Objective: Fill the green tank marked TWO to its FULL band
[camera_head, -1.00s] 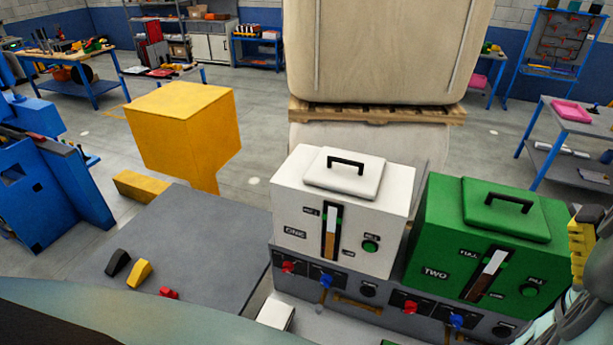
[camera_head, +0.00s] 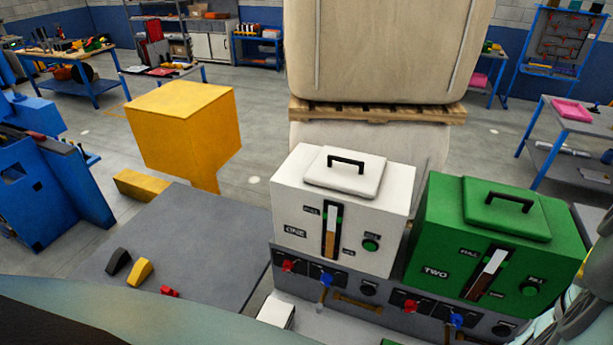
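The green tank (camera_head: 440,225) marked TWO stands at the lower right, with a closed lid (camera_head: 507,215) and black handle on top. Its slanted-looking gauge (camera_head: 488,275) is pale in the upper part and dark brown in the lower part. The brown top lies below the FULL label (camera_head: 469,253). A round green button (camera_head: 529,291) sits right of the gauge, under a FILL label. Below the tank are a red knob (camera_head: 410,306) and a blue knob (camera_head: 457,320). Part of my arm shows at the right edge; my gripper's fingertips are not in view.
A white tank (camera_head: 290,200) marked ONE stands left of the green tank on the same grey base (camera_head: 390,317). A grey surface (camera_head: 190,240) with black, yellow and red pieces lies left. A yellow box-shaped post (camera_head: 183,130) and a wooden pallet (camera_head: 375,112) stand behind.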

